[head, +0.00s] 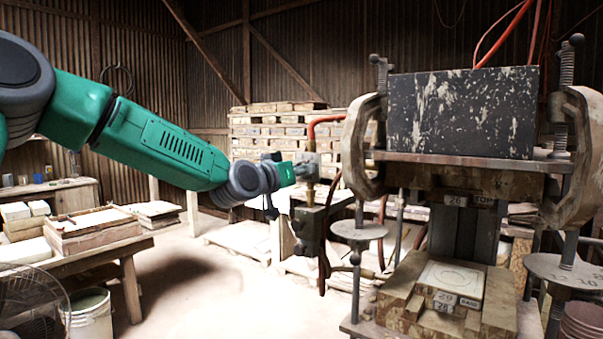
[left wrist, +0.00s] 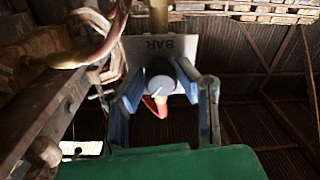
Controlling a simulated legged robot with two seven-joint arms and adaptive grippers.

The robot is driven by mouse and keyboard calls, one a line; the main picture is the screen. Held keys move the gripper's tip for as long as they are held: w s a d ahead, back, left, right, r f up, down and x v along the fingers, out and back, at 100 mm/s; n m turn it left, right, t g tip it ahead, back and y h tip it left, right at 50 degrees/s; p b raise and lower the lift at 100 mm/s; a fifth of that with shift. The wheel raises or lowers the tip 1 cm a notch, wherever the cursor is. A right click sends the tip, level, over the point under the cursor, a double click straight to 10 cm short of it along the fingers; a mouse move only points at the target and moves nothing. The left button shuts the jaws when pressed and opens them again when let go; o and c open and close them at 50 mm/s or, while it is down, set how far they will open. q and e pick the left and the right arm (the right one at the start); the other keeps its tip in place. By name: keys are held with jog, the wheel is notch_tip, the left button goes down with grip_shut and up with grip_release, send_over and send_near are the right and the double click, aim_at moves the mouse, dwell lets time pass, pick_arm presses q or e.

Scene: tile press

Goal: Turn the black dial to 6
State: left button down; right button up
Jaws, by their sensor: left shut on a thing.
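My left gripper (head: 296,170) reaches in from the left in the head view and meets the valve fitting beside the press. In the left wrist view the blue fingers of this gripper (left wrist: 160,72) stand on both sides of a rounded dial (left wrist: 162,88) and are shut on it. The dial looks pale grey in the glare, with a light line across its face. Behind it is a grey plate (left wrist: 190,46) marked "BAR". No scale numbers can be read. In the head view the gripper covers the dial. My right gripper is not in view.
The press with its dark block (head: 462,113) stands right of the gripper. A red pipe (head: 322,122) and hoses run close around the valve. A table with a wooden tray (head: 92,243) is at left. The floor (head: 200,285) between them is clear.

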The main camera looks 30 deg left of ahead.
pick_arm(q)
jog(key=m+b, duration=0.3)
jog(key=m, duration=0.2)
jog(key=shift+a+f+m, duration=0.1)
jog(key=shift+m, duration=0.3)
jog(key=m+b, duration=0.2)
jog(key=m, duration=0.3)
jog(key=shift+m+b, duration=0.3)
jog(key=c, duration=1.2)
grip_release()
jog(key=shift+a, duration=0.1)
jog(key=s+a, duration=0.1)
jog(key=s, duration=1)
jog(key=shift+s+a+f, duration=0.25)
jog(key=shift+s+a, duration=0.05)
jog(key=shift+s, duration=0.05)
